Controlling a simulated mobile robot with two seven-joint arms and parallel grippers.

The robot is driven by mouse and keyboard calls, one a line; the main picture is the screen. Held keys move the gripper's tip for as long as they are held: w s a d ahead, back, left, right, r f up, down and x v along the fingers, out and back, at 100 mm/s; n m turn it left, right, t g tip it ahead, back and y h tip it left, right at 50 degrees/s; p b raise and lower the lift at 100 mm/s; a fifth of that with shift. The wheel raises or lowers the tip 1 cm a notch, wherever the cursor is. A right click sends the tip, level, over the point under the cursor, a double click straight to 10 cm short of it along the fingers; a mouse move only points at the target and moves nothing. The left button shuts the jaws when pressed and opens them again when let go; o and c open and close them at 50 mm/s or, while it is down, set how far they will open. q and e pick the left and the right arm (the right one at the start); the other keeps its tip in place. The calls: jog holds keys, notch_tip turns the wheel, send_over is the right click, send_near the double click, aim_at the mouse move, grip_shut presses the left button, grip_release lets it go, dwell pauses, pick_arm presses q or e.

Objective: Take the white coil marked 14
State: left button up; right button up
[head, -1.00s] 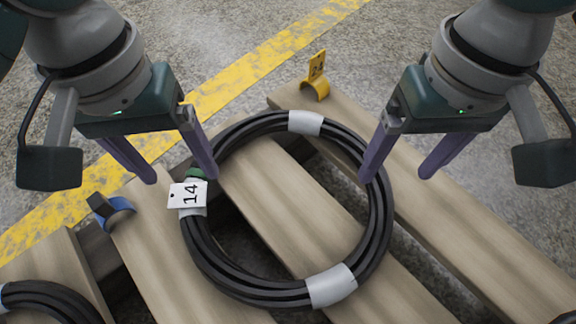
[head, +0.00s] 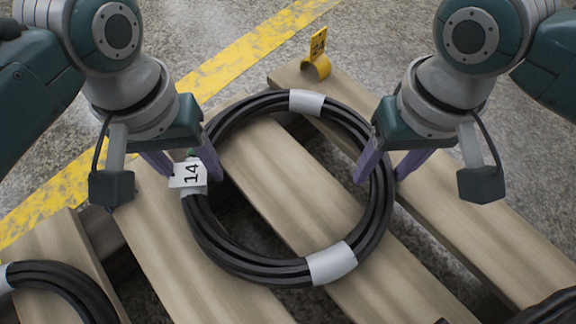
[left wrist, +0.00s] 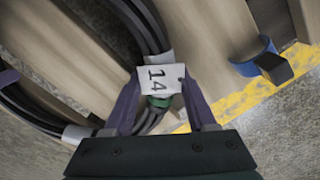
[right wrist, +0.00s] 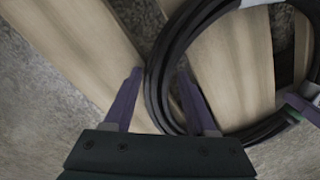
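The coil marked 14 (head: 290,270) is a black hose ring with white bands, lying on wooden slats. Its white tag 14 (head: 187,174) sits on its left side by a green piece; the tag also shows in the left wrist view (left wrist: 160,79). My left gripper (head: 183,170) is open, its fingers on either side of the coil at the tag; it also shows in the left wrist view (left wrist: 160,88). My right gripper (head: 384,176) is open, its fingers on either side of the coil's right side. In the right wrist view the hose (right wrist: 155,85) runs between the fingertips.
A yellow clip marked 24 (head: 318,52) stands on a slat behind the coil. A blue clip (left wrist: 262,60) shows in the left wrist view. Another black coil (head: 60,282) lies at the lower left, and part of a dark hose (head: 552,308) at the lower right. Gaps separate the slats.

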pick_arm(q)
grip_shut()
pick_arm(e)
grip_shut()
dwell(0.8)
